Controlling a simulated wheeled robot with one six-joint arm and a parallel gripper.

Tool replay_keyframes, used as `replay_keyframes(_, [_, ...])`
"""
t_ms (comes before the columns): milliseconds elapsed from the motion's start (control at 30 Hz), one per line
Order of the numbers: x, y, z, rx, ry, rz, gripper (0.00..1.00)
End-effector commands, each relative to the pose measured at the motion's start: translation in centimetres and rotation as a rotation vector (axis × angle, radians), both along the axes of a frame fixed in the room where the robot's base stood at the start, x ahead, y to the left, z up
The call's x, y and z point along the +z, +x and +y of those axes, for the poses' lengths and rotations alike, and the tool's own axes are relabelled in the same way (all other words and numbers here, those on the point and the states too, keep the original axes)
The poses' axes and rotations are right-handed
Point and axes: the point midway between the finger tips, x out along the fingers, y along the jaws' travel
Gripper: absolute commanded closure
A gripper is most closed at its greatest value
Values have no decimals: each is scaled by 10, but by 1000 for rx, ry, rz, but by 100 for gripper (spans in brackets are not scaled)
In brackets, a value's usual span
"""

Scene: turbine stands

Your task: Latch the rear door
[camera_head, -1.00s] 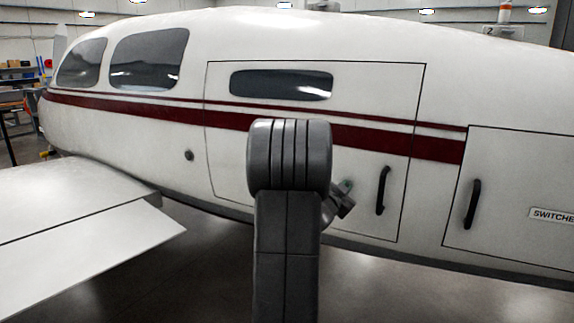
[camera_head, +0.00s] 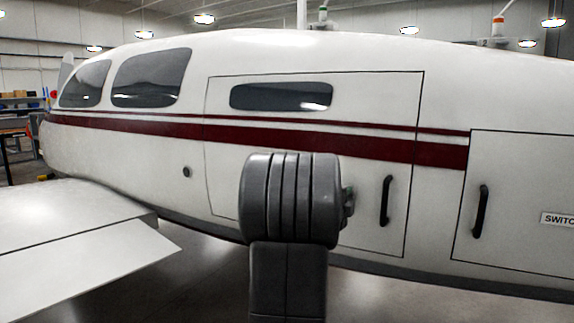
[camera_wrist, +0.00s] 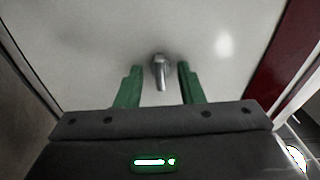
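A large white door (camera_head: 375,88) with a dark window and a black handle (camera_head: 386,200) lies flush in the aircraft's side, its outline seam unbroken. A second white door (camera_head: 520,180) with its own black handle (camera_head: 480,210) is to its right. I cannot tell from labels which is the rear door. In the wrist view a small silver latch lever (camera_wrist: 161,72) sticks out from a white panel. My gripper (camera_wrist: 158,86) has its two green fingers apart, one on each side of the lever, with gaps to it. In the head view my arm hides most of the gripper.
The wing (camera_head: 75,235) spreads over the left foreground. A partly cut-off "SWITC" label (camera_head: 558,219) is at the right edge. A dark red stripe (camera_head: 260,137) runs along the fuselage (camera_head: 400,48). Bare grey floor (camera_head: 215,270) lies below.

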Motion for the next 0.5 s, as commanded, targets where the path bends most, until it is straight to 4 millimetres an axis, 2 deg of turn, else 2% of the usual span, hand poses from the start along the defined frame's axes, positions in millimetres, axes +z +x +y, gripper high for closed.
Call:
replay_keyframes(100, [0, 0, 0, 0, -1, 0, 66])
replay_keyframes(167, [0, 0, 0, 0, -1, 0, 58])
replay_keyframes(500, [0, -2, 2, 0, -1, 0, 58])
